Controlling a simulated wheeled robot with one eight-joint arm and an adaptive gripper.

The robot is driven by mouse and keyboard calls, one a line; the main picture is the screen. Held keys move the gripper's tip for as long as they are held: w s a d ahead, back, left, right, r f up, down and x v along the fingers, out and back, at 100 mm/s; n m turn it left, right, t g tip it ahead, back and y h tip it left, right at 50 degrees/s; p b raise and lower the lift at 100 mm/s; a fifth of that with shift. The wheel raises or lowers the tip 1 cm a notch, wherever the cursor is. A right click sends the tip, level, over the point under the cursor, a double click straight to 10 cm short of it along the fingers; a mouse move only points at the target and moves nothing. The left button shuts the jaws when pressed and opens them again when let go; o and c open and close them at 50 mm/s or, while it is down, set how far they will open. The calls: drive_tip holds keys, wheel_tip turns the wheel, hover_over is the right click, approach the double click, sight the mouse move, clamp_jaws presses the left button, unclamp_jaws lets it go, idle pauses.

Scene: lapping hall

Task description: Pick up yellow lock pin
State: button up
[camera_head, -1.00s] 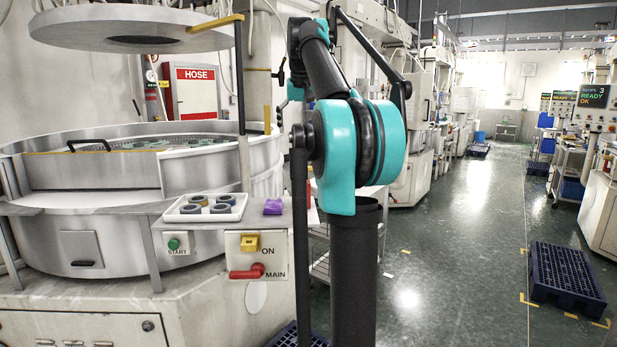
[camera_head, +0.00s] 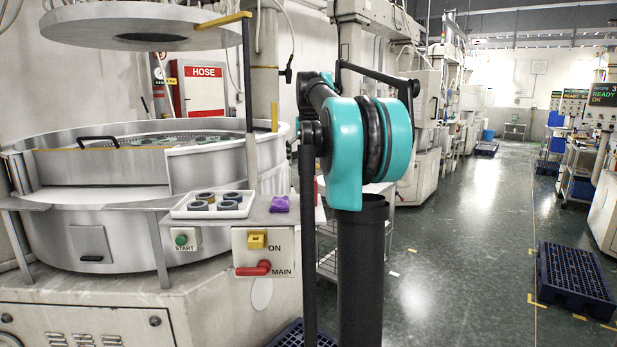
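A short upright yellow pin (camera_head: 274,117) stands at the right rim of the round lapping machine (camera_head: 110,230), beside a grey post. It looks like the lock pin, but it is small and its seating cannot be made out. A longer yellow bar (camera_head: 222,20) lies across the top of a dark upright rod by the raised round plate. My arm's teal shoulder stands in the middle of the view, right of the pin. My gripper is not in view.
A white tray (camera_head: 176,212) with several dark rings sits on the machine's front shelf, with a purple cloth (camera_head: 280,203) beside it. Below are a yellow switch (camera_head: 256,240) and a red handle (camera_head: 257,269). A blue pallet (camera_head: 575,280) lies right; the aisle floor between is open.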

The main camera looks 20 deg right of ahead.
sight(308, 169)
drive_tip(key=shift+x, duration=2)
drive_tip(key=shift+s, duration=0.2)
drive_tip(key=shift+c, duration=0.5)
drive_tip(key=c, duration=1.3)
